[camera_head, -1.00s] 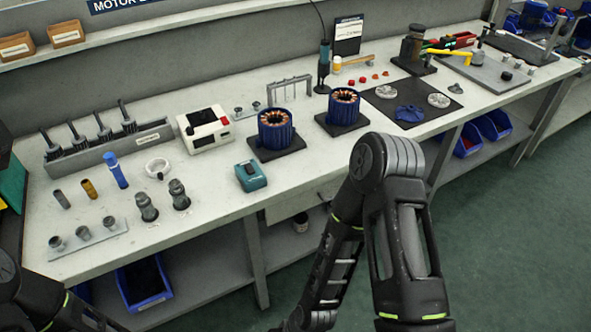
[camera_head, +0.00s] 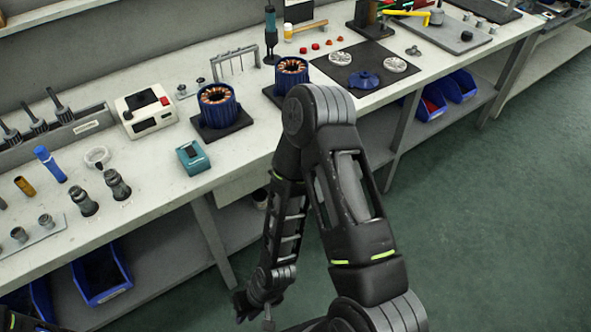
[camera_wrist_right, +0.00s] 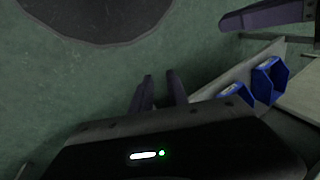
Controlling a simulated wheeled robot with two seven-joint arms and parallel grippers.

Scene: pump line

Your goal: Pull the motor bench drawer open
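The motor bench (camera_head: 150,226) runs diagonally across the head view. A pale grey drawer front (camera_head: 232,186) shows under its front edge, below the teal box. It looks closed. My right arm covers its right part, and I cannot make out its handle. My right gripper (camera_head: 254,312) hangs low in front of the bench, below the drawer and apart from it. In the right wrist view its two dark fingers (camera_wrist_right: 160,90) stand apart with nothing between them, over green floor. Only a piece of my left arm shows at the lower left; its gripper is out of view.
On the bench top stand a teal box (camera_head: 193,158), a blue stator (camera_head: 219,107), a white device (camera_head: 146,113) and several small parts. Blue bins (camera_head: 103,273) sit on the lower shelf. A bench leg (camera_head: 213,240) stands left of my right forearm. The green floor (camera_head: 490,235) at right is clear.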

